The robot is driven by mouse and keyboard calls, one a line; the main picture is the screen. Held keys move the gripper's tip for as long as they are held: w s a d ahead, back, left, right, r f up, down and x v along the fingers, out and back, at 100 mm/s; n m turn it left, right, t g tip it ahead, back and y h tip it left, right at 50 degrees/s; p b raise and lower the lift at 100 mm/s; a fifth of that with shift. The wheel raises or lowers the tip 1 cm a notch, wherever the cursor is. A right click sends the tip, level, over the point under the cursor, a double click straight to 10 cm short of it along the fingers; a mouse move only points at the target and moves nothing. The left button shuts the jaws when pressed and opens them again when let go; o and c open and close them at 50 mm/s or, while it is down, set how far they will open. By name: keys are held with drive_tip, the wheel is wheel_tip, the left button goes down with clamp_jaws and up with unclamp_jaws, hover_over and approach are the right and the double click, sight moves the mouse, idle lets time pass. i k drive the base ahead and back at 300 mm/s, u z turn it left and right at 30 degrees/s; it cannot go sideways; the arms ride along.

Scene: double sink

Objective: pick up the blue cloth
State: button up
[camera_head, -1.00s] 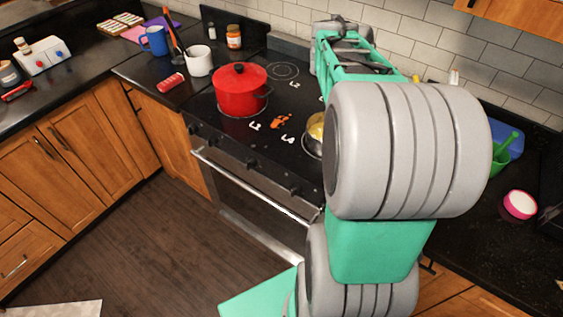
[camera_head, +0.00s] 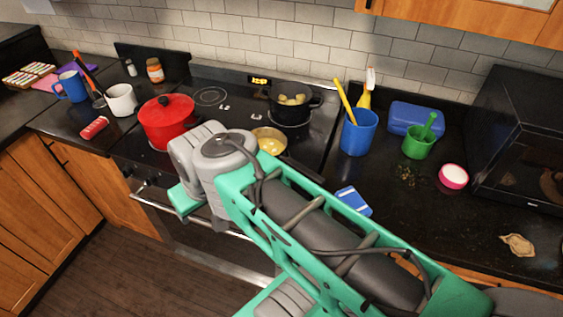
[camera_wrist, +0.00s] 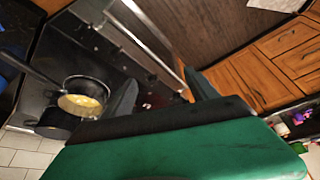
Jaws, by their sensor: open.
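A small flat blue piece with a white mark (camera_head: 353,201) lies on the dark counter right of the stove, partly behind my arm. It is the nearest match to the blue cloth, but I cannot tell if it is fabric. My gripper shows in the wrist view (camera_wrist: 160,92) with its two dark fingers apart and nothing between them. In that view it is over the oven front and floor, and no blue cloth is seen there. In the head view my arm crosses the lower middle and the fingers cannot be made out.
A pan of yellow food (camera_head: 268,138), a red pot (camera_head: 167,122) and a black pot (camera_head: 291,103) stand on the stove. A blue cup with utensils (camera_head: 359,133), a blue box (camera_head: 412,118), a green cup (camera_head: 418,146) and a beige crumpled piece (camera_head: 517,244) are on the right counter.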

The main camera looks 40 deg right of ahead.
sight(350, 195)
drive_tip(key=k, duration=0.5)
drive_tip(key=z, duration=1.4)
drive_tip(key=i, duration=0.35)
drive_tip(key=z, duration=0.2)
drive_tip(key=k, duration=0.45)
drive_tip(key=u, duration=2.1)
drive_tip(key=i, duration=0.95)
drive_tip(key=z, duration=2.05)
